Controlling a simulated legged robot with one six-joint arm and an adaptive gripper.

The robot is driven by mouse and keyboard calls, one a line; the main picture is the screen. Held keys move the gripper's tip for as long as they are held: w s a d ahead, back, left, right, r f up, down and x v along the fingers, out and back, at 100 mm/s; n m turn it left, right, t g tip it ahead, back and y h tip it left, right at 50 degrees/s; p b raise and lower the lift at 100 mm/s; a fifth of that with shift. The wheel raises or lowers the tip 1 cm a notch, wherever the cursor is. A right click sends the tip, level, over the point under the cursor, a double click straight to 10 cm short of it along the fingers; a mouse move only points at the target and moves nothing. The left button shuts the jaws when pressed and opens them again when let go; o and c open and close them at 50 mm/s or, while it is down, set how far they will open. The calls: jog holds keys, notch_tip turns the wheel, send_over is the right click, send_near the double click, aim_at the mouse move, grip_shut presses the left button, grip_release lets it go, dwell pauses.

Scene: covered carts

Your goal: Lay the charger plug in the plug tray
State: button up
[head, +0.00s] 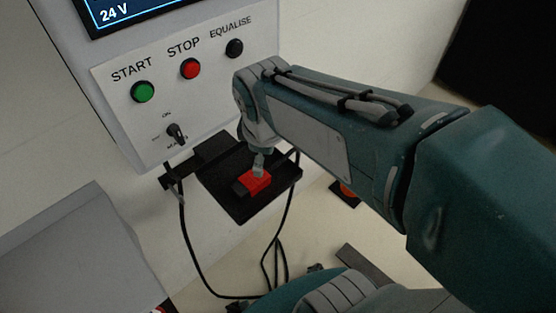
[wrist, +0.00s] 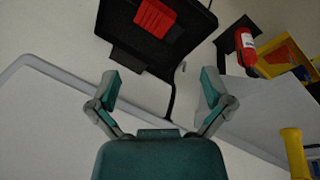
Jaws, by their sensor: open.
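The red charger plug (head: 257,184) lies on the black plug tray (head: 243,211), which juts out below the control panel. In the wrist view the plug (wrist: 172,40) shows as a red ribbed block on the dark tray (wrist: 196,20), beyond my fingertips. My gripper (wrist: 160,84) is open, with nothing between its two fingers. In the head view only a small grey part of my gripper (head: 258,164) shows, just above the plug in the picture. My arm hides the rest of it. I cannot tell the exact gap between gripper and plug.
The panel (head: 205,75) carries green, red and black buttons and a rotary switch (head: 176,131). A black cable (head: 185,235) hangs in a loop below the tray. A grey box (head: 60,250) stands at left. A red cylinder (wrist: 246,47) and a yellow bin (wrist: 285,55) are at right.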

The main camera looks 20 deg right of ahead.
jog(key=s+r+m+t, duration=0.2)
jog(key=s+m, duration=0.5)
jog(key=m, duration=0.3)
jog(key=shift+s+d+r+m+y, duration=0.15)
jog(key=shift+d+r+m+y, duration=0.15)
jog(key=shift+d+r, duration=0.05)
